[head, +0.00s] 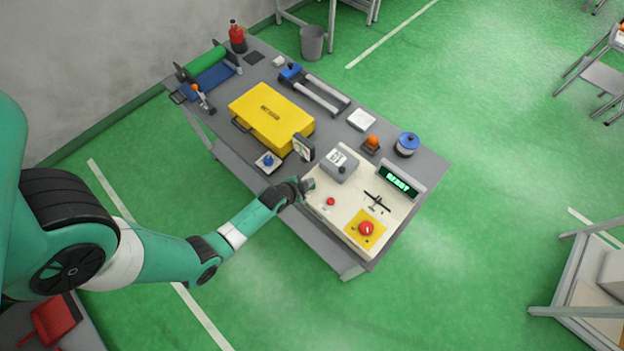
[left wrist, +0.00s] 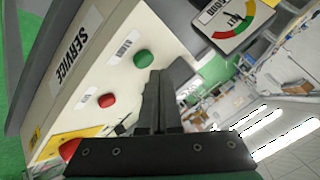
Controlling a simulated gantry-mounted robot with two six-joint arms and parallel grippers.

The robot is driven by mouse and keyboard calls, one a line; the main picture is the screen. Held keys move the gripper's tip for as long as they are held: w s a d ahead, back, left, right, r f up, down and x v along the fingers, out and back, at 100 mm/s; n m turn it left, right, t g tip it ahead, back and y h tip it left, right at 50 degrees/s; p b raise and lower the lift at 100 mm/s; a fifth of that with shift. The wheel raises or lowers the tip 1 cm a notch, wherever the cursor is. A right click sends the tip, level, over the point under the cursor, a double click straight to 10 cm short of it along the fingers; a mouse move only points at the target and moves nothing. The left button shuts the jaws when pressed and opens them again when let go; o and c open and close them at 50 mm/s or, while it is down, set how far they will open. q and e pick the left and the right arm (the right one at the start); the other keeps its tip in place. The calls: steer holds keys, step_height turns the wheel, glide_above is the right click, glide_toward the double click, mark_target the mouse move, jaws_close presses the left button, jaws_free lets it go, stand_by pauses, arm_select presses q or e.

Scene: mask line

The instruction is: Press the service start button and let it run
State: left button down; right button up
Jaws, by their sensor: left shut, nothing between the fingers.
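A cream service panel (head: 345,222) sits at the near right end of the bench. It carries a small red button (head: 330,201), a red mushroom button (head: 366,228) on a yellow plate, and a display (head: 400,182) with lit green text that seems to read READY. In the left wrist view, a green button (left wrist: 144,59) stands above the smaller red button (left wrist: 106,99), near the SERVICE lettering (left wrist: 72,62). My left gripper (head: 307,184) is shut and empty at the panel's left edge. Its fingertips (left wrist: 166,76) appear close beside the green button; contact is unclear. The gripper hides that button in the head view.
A gauge card (head: 303,147) stands close beyond my left gripper. A grey box (head: 340,165) sits at the panel's back. A yellow case (head: 270,116), an orange beacon (head: 372,142) and a blue-topped tin (head: 407,144) occupy the bench (head: 432,163).

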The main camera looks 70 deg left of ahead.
arm_select(q)
steer(key=shift+f+b, duration=0.35)
steer(key=shift+f, duration=0.05)
